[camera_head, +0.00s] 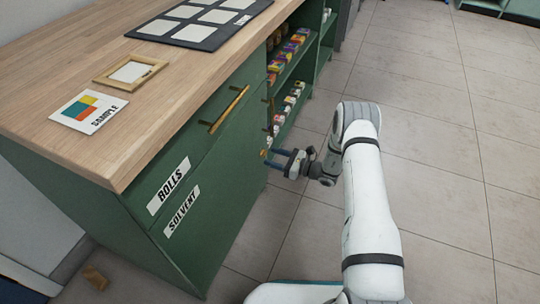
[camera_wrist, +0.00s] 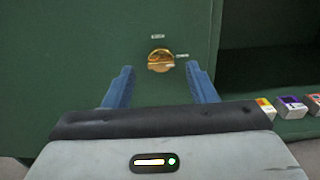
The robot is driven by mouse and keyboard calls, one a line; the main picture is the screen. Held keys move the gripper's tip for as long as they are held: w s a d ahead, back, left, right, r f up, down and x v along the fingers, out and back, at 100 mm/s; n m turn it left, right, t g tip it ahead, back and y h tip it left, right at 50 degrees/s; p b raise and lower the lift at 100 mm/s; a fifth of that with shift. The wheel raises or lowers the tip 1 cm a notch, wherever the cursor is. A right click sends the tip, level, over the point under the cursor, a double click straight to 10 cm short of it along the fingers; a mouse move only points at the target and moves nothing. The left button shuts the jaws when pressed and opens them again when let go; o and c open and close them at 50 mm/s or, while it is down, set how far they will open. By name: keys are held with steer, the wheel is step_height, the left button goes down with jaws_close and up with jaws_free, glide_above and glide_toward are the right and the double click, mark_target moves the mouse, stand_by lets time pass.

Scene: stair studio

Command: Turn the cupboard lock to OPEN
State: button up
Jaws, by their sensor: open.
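The cupboard lock (camera_wrist: 161,59) is a round brass knob on the green cupboard door (camera_wrist: 75,50). Its raised grip bar lies roughly level in the wrist view. One small label (camera_wrist: 157,37) sits above it and another (camera_wrist: 182,56) to its right; their words are too small to read. My gripper (camera_wrist: 159,78) is open, with blue fingers on either side of the knob in the picture and nothing between them that I can see held. In the head view the lock (camera_head: 263,154) is a small brass spot at the tips of my gripper (camera_head: 270,157). I cannot tell whether the fingers touch it.
A brass drawer handle (camera_head: 230,109) is above the lock. Open shelves (camera_head: 290,75) with several small boxes adjoin the door. The wooden worktop (camera_head: 60,65) holds a frame (camera_head: 103,82) and a sample card (camera_head: 110,121). The tiled floor (camera_head: 445,150) to the right is clear.

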steer(key=p+v, duration=0.1)
steer(key=v, duration=0.4)
steer(key=shift+s+d, duration=0.15)
steer(key=shift+d, duration=0.05)
steer(key=s+a+r+n+g+h+p, duration=0.15)
steer(key=s+r+n+g+p, duration=0.4)
steer(key=r, duration=1.15)
steer(key=s+r+n+g+h+p, duration=0.3)
steer(key=s+r+n+p, duration=0.4)
steer(key=r, duration=1.1)
steer(key=s+d+r+n+t+h+p, duration=0.1)
steer(key=s+d+r+n+h+p, duration=0.2)
steer(key=s+r+p, duration=0.3)
steer(key=s+d+r+n+t+h+p, duration=0.2)
steer(key=s+d+r+h+p, duration=0.3)
steer(key=r, duration=1)
steer(key=s+d+r+n+t+h+p, duration=0.2)
steer(key=s+d+r+n+h+p, duration=0.2)
steer(key=s+r+p, duration=0.4)
step_height(320, 180, up, 4)
steer(key=shift+s+d+f+n+p, duration=0.15)
steer(key=shift+s+d+n+p, duration=0.3)
steer(key=shift+d, duration=0.3)
steer(key=shift+h, duration=0.25)
